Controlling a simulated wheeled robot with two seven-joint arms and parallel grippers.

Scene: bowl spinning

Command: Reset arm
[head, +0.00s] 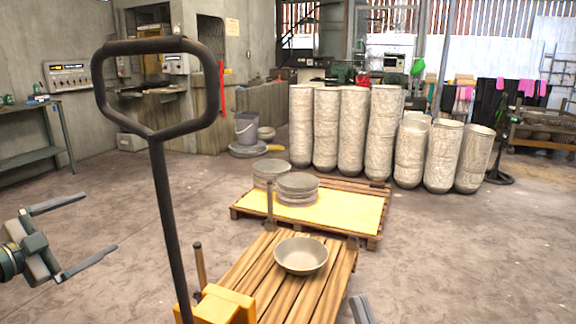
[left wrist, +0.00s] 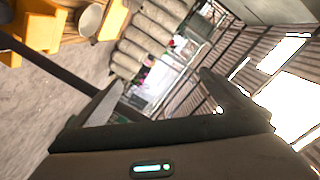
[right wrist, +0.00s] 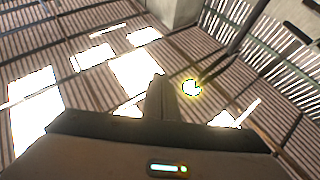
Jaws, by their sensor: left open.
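My left gripper (head: 100,222) is at the left of the head view, open and empty, its two fingers spread apart above the floor. Its fingers also show spread in the left wrist view (left wrist: 160,95). My right gripper (head: 362,308) shows only as a grey tip at the bottom edge of the head view. In the right wrist view its fingers (right wrist: 161,98) are together with nothing visible between them. A grey bowl (head: 301,256) sits upright on a slatted wooden pallet (head: 262,274), apart from both grippers. It also shows in the left wrist view (left wrist: 91,19).
A yellow pallet jack (head: 222,304) with a tall dark handle (head: 166,220) stands between my grippers. Behind, a pallet with a yellow top (head: 345,210) carries stacked bowls (head: 298,188). Several tall wrapped stacks (head: 385,130) stand farther back. The floor left and right is mostly clear.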

